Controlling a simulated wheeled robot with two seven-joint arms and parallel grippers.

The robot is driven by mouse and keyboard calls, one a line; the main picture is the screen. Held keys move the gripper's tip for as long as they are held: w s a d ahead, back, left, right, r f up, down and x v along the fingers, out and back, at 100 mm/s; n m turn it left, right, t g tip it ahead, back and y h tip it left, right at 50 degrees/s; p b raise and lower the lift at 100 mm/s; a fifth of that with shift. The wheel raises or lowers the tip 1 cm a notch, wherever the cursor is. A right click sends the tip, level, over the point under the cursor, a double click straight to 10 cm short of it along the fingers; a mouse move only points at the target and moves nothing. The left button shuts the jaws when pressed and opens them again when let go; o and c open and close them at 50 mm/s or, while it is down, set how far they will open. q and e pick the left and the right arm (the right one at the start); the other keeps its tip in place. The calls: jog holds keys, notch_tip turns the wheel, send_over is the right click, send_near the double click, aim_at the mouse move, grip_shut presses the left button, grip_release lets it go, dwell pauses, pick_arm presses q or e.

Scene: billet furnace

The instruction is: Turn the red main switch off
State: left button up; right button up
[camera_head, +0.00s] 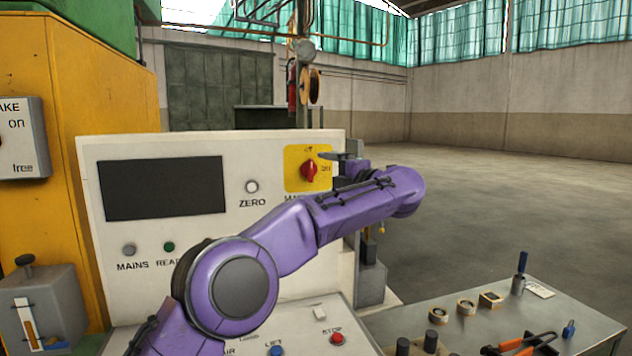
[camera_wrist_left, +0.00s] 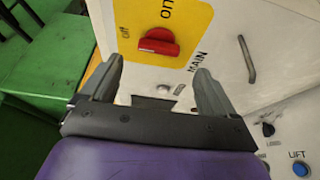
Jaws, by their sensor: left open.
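The red main switch (camera_head: 309,170) is a knob on a yellow plate (camera_head: 292,183) at the upper right of the white panel. It also shows in the left wrist view (camera_wrist_left: 159,41), with "off" to its left and "on" above it. There the knob's grip bar lies roughly level, about in line with "off"; which end is its pointer I cannot tell. My left gripper (camera_head: 333,168) is just right of the knob in the head view. In the wrist view its fingers (camera_wrist_left: 157,72) are spread and empty, with the knob beyond them, apparently apart. My right gripper is not in view.
The white panel (camera_head: 250,142) carries a dark screen (camera_head: 162,188) and a ZERO button (camera_head: 252,186). LIFT (camera_head: 276,350) and STOP (camera_head: 337,338) buttons are below. A metal table (camera_head: 460,335) with tools stands at lower right. Open floor lies beyond.

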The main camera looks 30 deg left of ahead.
pick_arm(q)
jog(key=v, duration=0.5)
jog(key=shift+d+b, duration=0.1)
jog(key=shift+b, duration=0.25)
